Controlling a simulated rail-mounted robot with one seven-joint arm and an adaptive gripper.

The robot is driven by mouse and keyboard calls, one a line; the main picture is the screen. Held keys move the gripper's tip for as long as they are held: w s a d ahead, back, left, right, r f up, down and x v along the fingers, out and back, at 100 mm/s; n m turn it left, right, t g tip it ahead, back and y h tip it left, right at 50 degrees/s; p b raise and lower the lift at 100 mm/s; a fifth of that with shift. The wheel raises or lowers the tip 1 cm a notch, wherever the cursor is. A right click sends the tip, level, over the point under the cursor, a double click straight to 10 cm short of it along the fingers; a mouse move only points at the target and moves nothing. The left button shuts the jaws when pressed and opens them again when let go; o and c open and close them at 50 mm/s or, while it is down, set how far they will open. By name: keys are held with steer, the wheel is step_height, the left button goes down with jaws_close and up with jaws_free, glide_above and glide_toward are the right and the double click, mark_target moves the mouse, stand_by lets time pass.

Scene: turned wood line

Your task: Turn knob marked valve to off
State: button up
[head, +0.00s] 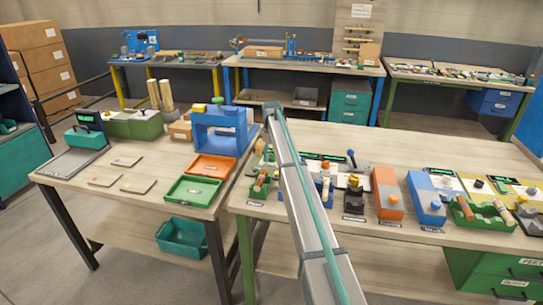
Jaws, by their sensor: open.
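Several control units stand along the front of the right-hand bench. A black unit (354,198) stands left of the orange box. Small labels lie in front of the units, too small to read, so I cannot tell which knob is marked valve or how it is set. My arm (303,205) crosses in front of the bench and hides part of it. My gripper does not show.
A green tray (477,222) with wooden pieces sits right of the blue box. The left table holds a blue frame machine (222,131), an orange tray (211,168) and a green tray (195,190). More benches stand behind. The right bench's rear left is fairly clear.

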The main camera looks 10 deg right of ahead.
mark_target(272, 155)
step_height(272, 155, up, 12)
stand_by(0.6)
